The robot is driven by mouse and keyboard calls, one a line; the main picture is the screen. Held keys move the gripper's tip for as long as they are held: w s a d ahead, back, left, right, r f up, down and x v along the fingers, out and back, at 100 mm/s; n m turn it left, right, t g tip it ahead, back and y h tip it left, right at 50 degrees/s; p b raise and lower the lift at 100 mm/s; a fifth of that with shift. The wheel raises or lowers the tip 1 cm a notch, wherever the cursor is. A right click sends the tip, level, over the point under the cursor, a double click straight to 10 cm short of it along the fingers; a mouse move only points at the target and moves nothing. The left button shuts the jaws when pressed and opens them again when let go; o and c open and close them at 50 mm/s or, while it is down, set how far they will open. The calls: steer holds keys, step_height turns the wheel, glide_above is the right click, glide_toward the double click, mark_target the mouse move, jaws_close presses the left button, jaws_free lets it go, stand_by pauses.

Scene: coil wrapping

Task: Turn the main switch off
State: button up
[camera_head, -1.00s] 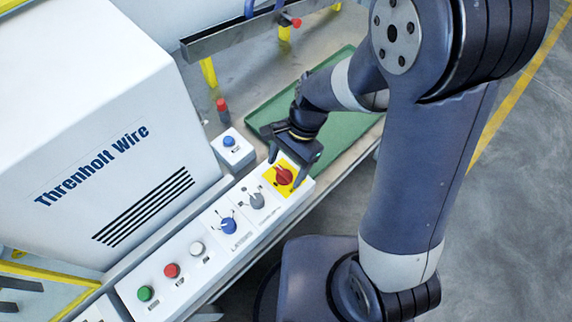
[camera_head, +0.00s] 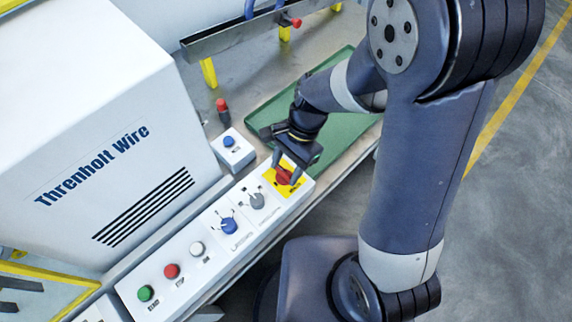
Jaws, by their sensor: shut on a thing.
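The main switch (camera_head: 283,177) is a red rotary knob on a yellow square plate (camera_head: 270,176) at the upper right end of the white control panel. My gripper (camera_head: 286,170) points down over the knob and is shut on it, with a finger on either side. The fingers hide part of the knob, so I cannot tell its exact angle.
Along the panel (camera_head: 215,259) sit a grey selector (camera_head: 257,201), a blue selector (camera_head: 229,226), and white (camera_head: 197,249), red (camera_head: 171,271) and green (camera_head: 145,293) buttons. A white box with a blue button (camera_head: 229,141) and a green tray (camera_head: 262,121) lie behind. The white machine (camera_head: 90,130) stands left.

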steer(key=n+h, duration=0.1)
steer(key=n, duration=0.3)
steer(key=shift+w+a+n+g+h+p, duration=0.1)
steer(key=shift+a+n+g+h+p, duration=0.05)
steer(key=shift+n+g+h+p, duration=0.2)
steer(key=n+h, duration=0.1)
steer(key=n, duration=0.3)
steer(key=shift+a+n+h, duration=0.15)
steer(key=shift+n+h, duration=0.1)
steer(key=shift+h, duration=0.1)
steer(key=n+h, duration=0.1)
steer(key=n, duration=0.3)
steer(key=shift+a+n+h, duration=0.1)
steer(key=shift+n+h, duration=0.2)
steer(key=shift+h, duration=0.1)
steer(key=shift+n+t+h, duration=0.6)
steer(key=shift+n+t, duration=0.15)
steer(key=shift+n, duration=1.25)
steer(key=o, duration=1)
